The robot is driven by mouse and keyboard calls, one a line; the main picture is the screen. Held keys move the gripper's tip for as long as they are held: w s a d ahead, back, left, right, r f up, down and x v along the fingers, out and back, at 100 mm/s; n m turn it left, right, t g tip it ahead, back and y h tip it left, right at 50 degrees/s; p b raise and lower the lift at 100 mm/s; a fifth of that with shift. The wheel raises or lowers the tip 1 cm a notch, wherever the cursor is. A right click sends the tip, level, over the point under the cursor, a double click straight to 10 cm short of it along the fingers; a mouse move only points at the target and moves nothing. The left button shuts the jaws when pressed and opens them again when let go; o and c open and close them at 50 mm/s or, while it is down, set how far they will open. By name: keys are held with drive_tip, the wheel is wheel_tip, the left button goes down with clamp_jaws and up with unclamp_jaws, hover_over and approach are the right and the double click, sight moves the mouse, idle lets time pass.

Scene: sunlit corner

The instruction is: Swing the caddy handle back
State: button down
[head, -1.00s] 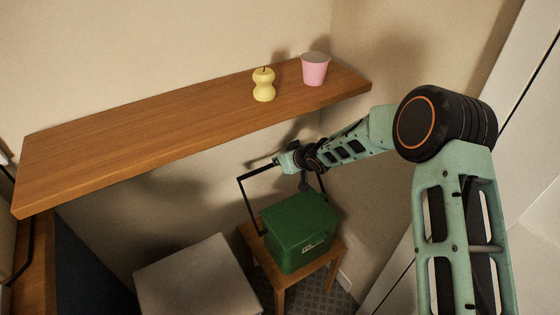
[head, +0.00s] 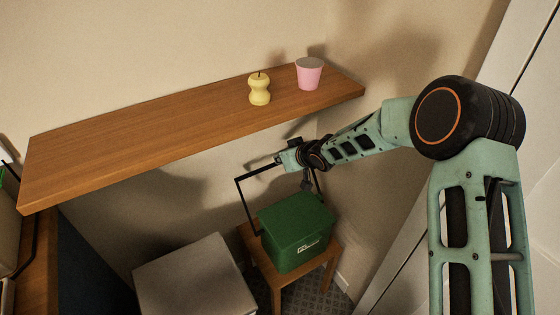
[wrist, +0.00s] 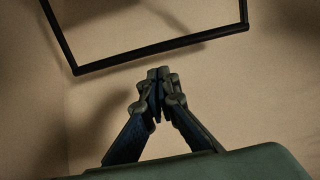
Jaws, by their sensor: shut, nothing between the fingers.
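The green caddy (head: 296,232) with a closed lid stands on a small wooden stool. Its black handle (head: 242,200) is raised, standing up above the lid; its right part is partly hidden by my arm. My gripper (head: 279,160) is at the handle's top bar in the head view. In the wrist view my gripper (wrist: 158,74) is shut and empty, its fingertips just below the handle's bar (wrist: 160,48) in the picture, with a small gap showing.
A wooden shelf (head: 150,140) runs above and behind the caddy, holding a yellow pear-like object (head: 259,92) and a pink cup (head: 309,76). The wooden stool (head: 262,268) stands near the wall corner. A grey box-like surface (head: 195,278) is to its left.

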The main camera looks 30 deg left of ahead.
drive_tip(key=a+r+v, duration=0.1)
drive_tip(key=v, duration=0.7)
drive_tip(key=shift+w+r+p, duration=0.2)
drive_tip(key=shift+r+p, duration=0.15)
drive_tip(key=shift+p, duration=0.05)
